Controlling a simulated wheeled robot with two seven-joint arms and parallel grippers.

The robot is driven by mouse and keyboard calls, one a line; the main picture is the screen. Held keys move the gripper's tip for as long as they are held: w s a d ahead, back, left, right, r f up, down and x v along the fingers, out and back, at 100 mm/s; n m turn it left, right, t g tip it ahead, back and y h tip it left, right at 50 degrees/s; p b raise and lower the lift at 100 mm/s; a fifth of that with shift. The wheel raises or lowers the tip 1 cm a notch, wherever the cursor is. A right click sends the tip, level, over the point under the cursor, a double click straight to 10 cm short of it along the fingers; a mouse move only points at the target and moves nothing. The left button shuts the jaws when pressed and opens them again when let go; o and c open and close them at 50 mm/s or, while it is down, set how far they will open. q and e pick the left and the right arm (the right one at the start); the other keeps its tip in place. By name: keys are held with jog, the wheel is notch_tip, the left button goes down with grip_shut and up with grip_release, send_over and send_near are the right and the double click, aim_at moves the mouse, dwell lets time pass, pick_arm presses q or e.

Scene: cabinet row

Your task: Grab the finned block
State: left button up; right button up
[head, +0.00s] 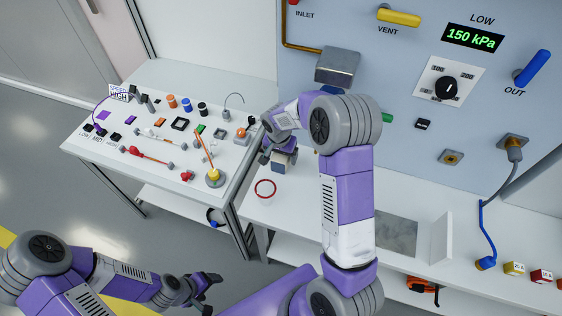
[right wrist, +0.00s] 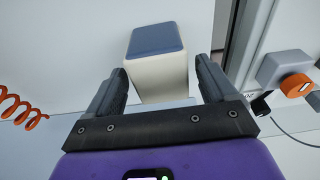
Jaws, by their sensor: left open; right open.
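A block with a blue-grey top and cream sides (right wrist: 157,42) stands upright in the right wrist view, between and just beyond my right fingertips. No fins can be made out on it, so I cannot tell if it is the finned block. In the head view this block (head: 284,164) shows partly under my right gripper (head: 276,154), at the left end of the right bench. My right gripper is open, with a finger on each side of the block and a visible gap at each. My left gripper (head: 207,291) is open and empty, low in front of the benches.
A red ring (head: 265,188) lies near the block. The left bench (head: 85,147) holds many small parts, including a yellow-based stand (head: 214,177). A grey box (head: 338,65) is on the wall panel. An orange coil (right wrist: 18,108) shows left in the wrist view.

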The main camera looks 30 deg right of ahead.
notch_tip(320, 180, down, 2)
jog(key=shift+w+d+f, duration=0.15)
jog(key=shift+f, duration=0.05)
jog(key=shift+r, duration=0.1)
jog(key=c, duration=1.2)
